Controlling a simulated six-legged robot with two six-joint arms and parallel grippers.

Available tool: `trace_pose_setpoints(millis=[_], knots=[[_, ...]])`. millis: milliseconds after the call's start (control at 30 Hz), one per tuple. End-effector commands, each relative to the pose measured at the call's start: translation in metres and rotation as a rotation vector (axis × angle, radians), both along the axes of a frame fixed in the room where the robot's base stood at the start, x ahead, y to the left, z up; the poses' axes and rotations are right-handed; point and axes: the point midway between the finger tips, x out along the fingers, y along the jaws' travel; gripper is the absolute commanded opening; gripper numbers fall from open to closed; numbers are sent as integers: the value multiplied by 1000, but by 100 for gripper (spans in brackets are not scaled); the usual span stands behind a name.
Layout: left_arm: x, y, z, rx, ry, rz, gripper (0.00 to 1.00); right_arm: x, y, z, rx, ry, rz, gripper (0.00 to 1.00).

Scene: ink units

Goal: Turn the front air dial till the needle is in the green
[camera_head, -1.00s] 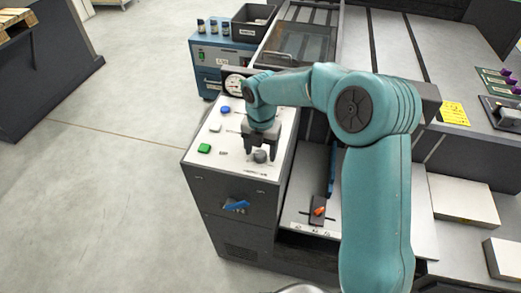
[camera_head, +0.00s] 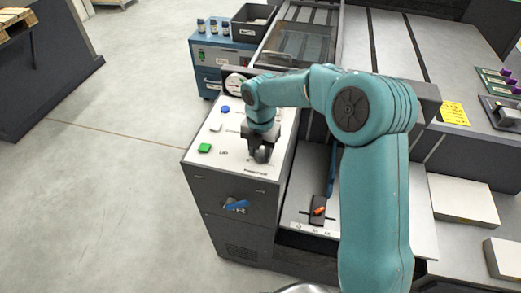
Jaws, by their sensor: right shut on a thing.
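The front air dial (camera_head: 261,158) is a small dark grey knob near the front right of the white sloping panel (camera_head: 228,160). My right gripper (camera_head: 260,151) points down over it and is shut on it, so the knob is mostly hidden between the fingers. The pressure gauge (camera_head: 234,84) stands at the back of the panel with a white round face. My right arm covers part of the gauge, and its needle and green zone are too small to read. My left gripper is not in view.
A blue button (camera_head: 225,109), a pale button (camera_head: 216,128) and a green button (camera_head: 204,148) line the panel's left side. A blue handle (camera_head: 237,205) is on the cabinet front. A blue unit with bottles (camera_head: 213,27) stands behind.

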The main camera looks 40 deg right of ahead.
Motion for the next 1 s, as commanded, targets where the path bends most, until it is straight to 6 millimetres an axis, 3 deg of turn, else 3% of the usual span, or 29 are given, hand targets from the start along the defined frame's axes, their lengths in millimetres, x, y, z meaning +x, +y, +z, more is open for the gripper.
trace_pose_setpoints(millis=[1000], knots=[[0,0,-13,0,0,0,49,1,-1,1,-1,-3,-916,9]])
